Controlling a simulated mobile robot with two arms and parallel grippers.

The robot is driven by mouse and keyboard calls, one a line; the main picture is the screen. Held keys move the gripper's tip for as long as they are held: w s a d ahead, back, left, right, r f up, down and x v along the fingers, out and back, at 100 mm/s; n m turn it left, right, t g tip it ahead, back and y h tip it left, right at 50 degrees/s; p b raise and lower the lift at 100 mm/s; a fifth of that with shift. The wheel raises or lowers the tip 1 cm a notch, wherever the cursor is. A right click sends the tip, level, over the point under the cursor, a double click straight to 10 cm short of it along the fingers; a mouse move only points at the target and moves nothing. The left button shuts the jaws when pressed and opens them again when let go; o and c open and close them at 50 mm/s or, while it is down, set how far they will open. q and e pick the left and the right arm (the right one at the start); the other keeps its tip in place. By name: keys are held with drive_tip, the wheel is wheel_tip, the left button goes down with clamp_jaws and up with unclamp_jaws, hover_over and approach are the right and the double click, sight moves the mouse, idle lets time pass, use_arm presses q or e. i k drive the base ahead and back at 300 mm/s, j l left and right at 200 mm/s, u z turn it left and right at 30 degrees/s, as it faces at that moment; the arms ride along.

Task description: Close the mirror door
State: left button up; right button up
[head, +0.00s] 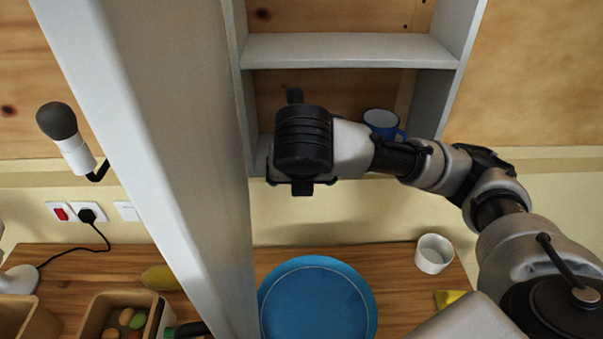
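The mirror door (165,130) is a pale grey-white panel. It stands swung open from the left side of a white wall cabinet (350,50) and juts toward me, seen at a steep angle. My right arm reaches in from the right across the cabinet's open front. My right gripper (300,145) is in front of the cabinet's lower left part, just right of the door and seemingly apart from it. Its black body hides most of the fingers, so I cannot tell if it is open or shut. My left gripper is not in view.
A blue mug (381,123) stands in the cabinet's lower compartment, behind my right arm. Below, a wooden counter (395,270) holds a blue plate (317,305), a white cup (434,254) and a box of food (97,312). A wall lamp (62,130) is left of the door.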

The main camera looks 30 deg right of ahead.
sight(152, 81)
drive_tip(key=k, duration=2)
